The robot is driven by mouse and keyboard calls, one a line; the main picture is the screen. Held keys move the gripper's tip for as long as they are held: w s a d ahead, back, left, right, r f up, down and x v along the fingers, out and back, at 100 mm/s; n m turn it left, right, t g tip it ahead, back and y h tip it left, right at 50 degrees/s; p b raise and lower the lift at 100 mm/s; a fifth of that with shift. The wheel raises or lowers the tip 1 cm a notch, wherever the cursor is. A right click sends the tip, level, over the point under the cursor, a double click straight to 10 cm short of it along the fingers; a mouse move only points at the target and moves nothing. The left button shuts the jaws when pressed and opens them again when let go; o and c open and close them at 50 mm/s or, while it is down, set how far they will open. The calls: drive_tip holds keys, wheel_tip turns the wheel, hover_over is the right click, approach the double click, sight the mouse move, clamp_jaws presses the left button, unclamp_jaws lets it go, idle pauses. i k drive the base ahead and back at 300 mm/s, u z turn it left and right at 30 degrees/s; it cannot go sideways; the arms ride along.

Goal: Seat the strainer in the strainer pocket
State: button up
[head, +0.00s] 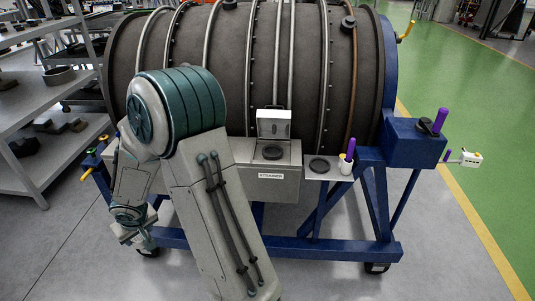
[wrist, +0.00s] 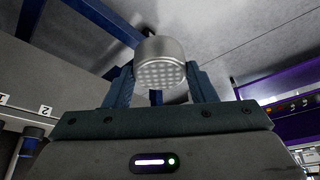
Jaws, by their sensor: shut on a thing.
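The strainer (wrist: 158,62) is a silvery round cup with a perforated face, held between the two blue fingers of my gripper (wrist: 160,76) in the wrist view. My gripper is shut on it. In the head view my gripper (head: 138,238) hangs low at the left, in front of the blue stand; the strainer cannot be made out there. The grey box labelled STRAINER (head: 271,177) is on the engine's front side, up and right of my gripper. Its lid (head: 273,123) stands open behind a dark round pocket (head: 272,153).
A small ledge right of the box bears a dark disc (head: 319,165) and a white cup (head: 345,164) by a purple handle. The blue stand (head: 330,246) and large engine barrel (head: 250,60) bound the space. Shelving (head: 40,140) stands at left. Floor is clear at lower right.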

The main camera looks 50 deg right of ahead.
sight(270, 169)
drive_tip(key=z, duration=1.25)
